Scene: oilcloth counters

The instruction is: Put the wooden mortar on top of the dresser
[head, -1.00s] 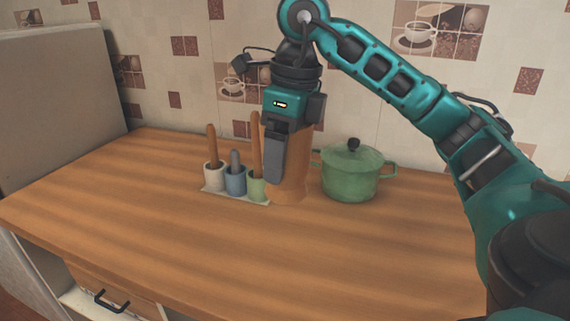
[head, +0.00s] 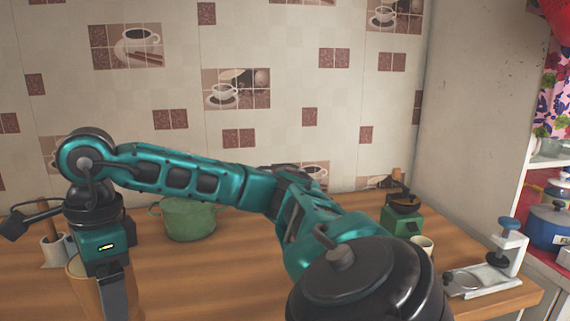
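The wooden mortar (head: 84,293) is a tan, tall cup at the lower left of the head view, its lower part cut off by the frame edge. My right gripper (head: 112,296) reaches across from the right and is shut on the mortar's wall. One dark finger lies in front of the mortar; the other is hidden. The mortar is in front of the green pot and the utensil cups. A red-sided unit with white shelves (head: 552,158) shows at the right edge; I cannot tell whether it is the dresser. My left gripper is out of view.
On the wooden counter (head: 190,285), a green pot (head: 185,222) stands partly behind my arm. Utensil cups (head: 52,252) stand at the left. A green grinder (head: 402,220), a small cup (head: 422,246) and a white clamp-like device (head: 485,278) stand at the right.

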